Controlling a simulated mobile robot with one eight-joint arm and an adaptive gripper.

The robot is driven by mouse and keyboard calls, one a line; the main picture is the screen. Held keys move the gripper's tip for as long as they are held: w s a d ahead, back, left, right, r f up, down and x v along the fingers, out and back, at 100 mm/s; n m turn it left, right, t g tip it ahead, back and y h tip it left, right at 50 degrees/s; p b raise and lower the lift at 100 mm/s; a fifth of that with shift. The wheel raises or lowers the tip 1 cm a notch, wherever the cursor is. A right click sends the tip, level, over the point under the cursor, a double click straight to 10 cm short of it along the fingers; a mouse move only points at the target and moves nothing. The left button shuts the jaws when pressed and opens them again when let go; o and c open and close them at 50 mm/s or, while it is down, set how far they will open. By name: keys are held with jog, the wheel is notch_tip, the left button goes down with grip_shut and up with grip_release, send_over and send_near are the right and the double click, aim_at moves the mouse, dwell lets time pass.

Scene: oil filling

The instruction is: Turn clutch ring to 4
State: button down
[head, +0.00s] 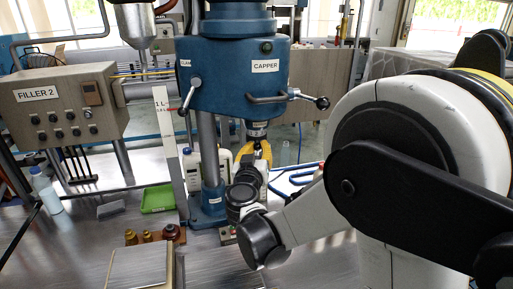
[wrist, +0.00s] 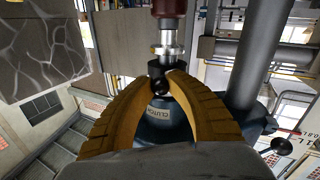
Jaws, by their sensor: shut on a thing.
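The clutch ring (head: 257,132) is a dark and metal collar under the blue capper head (head: 240,75) in the head view. My gripper (head: 258,147) reaches up to it from below, its yellow fingers just under the collar. In the wrist view my gripper (wrist: 163,82) has its two yellow ribbed fingers closed in around a small black part with a round knob (wrist: 160,86), which I take as part of the clutch ring. The ring's number marks cannot be read.
The capper's column (head: 210,150) stands left of my gripper. A ball-ended lever (head: 310,99) sticks out right of the head. White bottles (head: 191,168), a green tray (head: 158,198), brown bottles (head: 150,237) and a scale-like box (head: 140,267) stand on the metal bench.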

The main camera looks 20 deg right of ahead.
aim_at(266, 139)
jog(key=d+n+y, duration=0.1)
jog(key=n+y, duration=0.2)
jog(key=y, duration=0.1)
jog(key=d+n+y+b, duration=0.1)
jog(key=d+n+y, duration=0.1)
jog(key=y, duration=0.3)
jog(key=w+d+n+y, duration=0.1)
jog(key=d+n+y, duration=0.1)
jog(key=n+y, duration=0.1)
jog(key=shift+d+n+y, duration=0.2)
jog(key=shift+n+y, duration=0.2)
jog(key=shift+y, duration=0.3)
jog(key=shift+w+d+n+g+y+b, duration=0.2)
jog(key=shift+n+g+y, duration=0.2)
jog(key=shift+n+y, duration=0.4)
jog(key=shift+w+d+n+g+y+b, duration=0.15)
jog(key=shift+n+g+y, duration=0.3)
jog(key=shift+y, duration=0.55)
jog(key=c, duration=1.3)
grip_release()
jog(key=shift+w+d, duration=0.1)
jog(key=shift+o, duration=0.2)
